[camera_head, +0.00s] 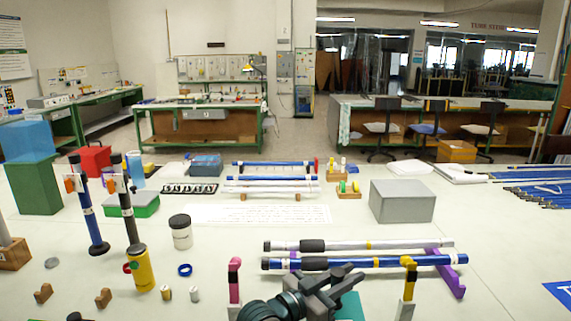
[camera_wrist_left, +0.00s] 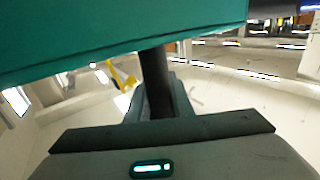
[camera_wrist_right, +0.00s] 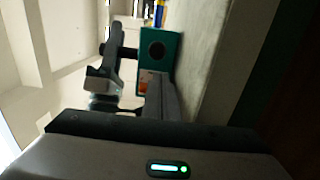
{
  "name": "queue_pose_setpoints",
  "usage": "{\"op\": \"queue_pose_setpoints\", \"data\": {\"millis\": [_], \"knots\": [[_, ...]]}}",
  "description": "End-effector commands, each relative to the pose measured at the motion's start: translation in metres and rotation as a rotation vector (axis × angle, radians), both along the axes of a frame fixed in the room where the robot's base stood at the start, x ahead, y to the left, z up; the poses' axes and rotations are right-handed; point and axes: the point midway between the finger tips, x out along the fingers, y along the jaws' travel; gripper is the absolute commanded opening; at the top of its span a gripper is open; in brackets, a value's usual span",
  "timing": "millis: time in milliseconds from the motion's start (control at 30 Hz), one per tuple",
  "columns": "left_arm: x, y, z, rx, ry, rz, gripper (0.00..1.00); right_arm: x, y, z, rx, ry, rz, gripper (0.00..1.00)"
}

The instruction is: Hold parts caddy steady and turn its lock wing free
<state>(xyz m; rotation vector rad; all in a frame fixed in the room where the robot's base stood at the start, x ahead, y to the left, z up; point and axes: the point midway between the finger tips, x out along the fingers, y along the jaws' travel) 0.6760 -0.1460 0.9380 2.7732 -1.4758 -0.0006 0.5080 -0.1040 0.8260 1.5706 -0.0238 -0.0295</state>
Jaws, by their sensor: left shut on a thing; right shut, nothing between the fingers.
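The teal parts caddy (camera_head: 350,307) shows at the bottom edge of the head view, largely hidden behind my left gripper (camera_head: 335,285). In the left wrist view the caddy (camera_wrist_left: 120,40) spans the top, and my left gripper (camera_wrist_left: 158,100) is shut on its dark handle bar (camera_wrist_left: 154,70). In the right wrist view the caddy (camera_wrist_right: 174,66) shows a face with a round dark hole. A small orange part (camera_wrist_right: 146,80) is beside that face; I cannot tell whether it is the lock wing. My right gripper (camera_wrist_right: 158,90) is shut and empty, close to the orange part.
A blue rod (camera_head: 340,264) and a silver rod (camera_head: 385,244) lie on purple supports (camera_head: 452,275) behind the caddy. A pink-topped post (camera_head: 234,280) and a yellow-topped post (camera_head: 409,278) flank my left gripper. A yellow bottle (camera_head: 141,270) stands at left.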

Motion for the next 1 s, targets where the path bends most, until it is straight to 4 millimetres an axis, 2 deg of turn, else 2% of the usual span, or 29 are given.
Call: {"op": "queue_pose_setpoints", "data": {"millis": [1000], "knots": [[0.000, 0.000, 0.001, -0.002, -0.001, 0.000, 0.00, 0.000, -0.001, 0.018, 0.001, -0.001, -0.001, 0.00]]}}
